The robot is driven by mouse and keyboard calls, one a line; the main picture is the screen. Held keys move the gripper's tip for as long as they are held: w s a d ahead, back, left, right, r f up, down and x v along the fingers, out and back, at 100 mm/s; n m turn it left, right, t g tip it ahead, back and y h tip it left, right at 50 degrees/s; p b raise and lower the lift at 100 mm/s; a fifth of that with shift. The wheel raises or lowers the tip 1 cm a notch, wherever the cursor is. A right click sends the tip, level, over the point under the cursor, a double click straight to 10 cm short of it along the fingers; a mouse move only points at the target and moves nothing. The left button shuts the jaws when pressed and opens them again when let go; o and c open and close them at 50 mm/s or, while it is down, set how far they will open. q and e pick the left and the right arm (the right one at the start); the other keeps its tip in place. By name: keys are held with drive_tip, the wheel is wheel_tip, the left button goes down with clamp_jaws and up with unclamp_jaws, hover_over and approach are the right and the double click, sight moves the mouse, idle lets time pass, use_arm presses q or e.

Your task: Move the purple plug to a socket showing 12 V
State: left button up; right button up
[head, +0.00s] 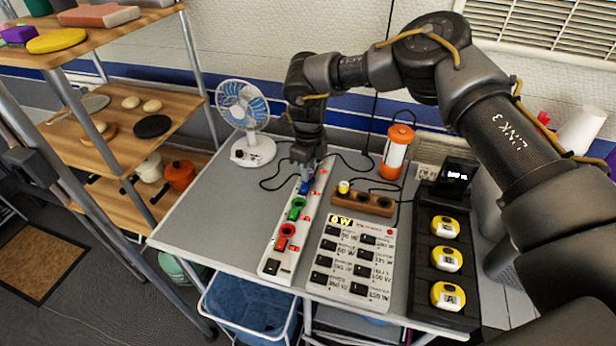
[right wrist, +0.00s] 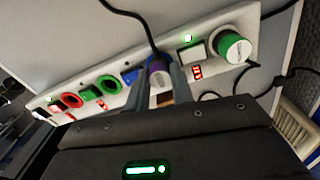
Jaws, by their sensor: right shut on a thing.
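The purple plug (right wrist: 157,70) sits between the fingers of my right gripper (right wrist: 163,82), with a black cable leading from its top; my right gripper is shut on it. In the head view the right gripper (head: 309,172) points down at the far part of the white power strip (head: 270,267). The right wrist view also shows something blue (right wrist: 130,76) beside the purple plug. Small red displays show by the sockets, too small to read. Whether the purple plug is seated is hidden.
A white panel of labelled switches (head: 348,262) lies right of the strip. A fan (head: 245,110), an orange lantern (head: 396,155), a wooden block (head: 370,201) and a black tray with yellow tape measures (head: 446,259) stand around. Bare grey table (head: 215,215) lies left of the strip.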

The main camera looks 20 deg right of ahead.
drive_tip(key=shift+r, duration=0.15)
drive_tip(key=shift+r+p, duration=1.55)
drive_tip(key=shift+r, duration=0.1)
drive_tip(key=shift+r, duration=0.3)
wheel_tip(320, 180, up, 3)
drive_tip(key=shift+f+p, duration=0.2)
drive_tip(key=shift+p, duration=1.05)
drive_tip(key=shift+s+a+f, duration=0.6)
drive_tip(key=shift+s+a, duration=0.9)
drive_tip(key=shift+s, duration=0.9)
drive_tip(key=shift+s+a+f, duration=0.55)
drive_tip(key=shift+s+a, duration=0.95)
drive_tip(key=shift+s, duration=0.85)
drive_tip(key=shift+s+a+f, duration=0.6)
drive_tip(key=shift+s+a, duration=0.9)
drive_tip(key=shift+s, duration=0.9)
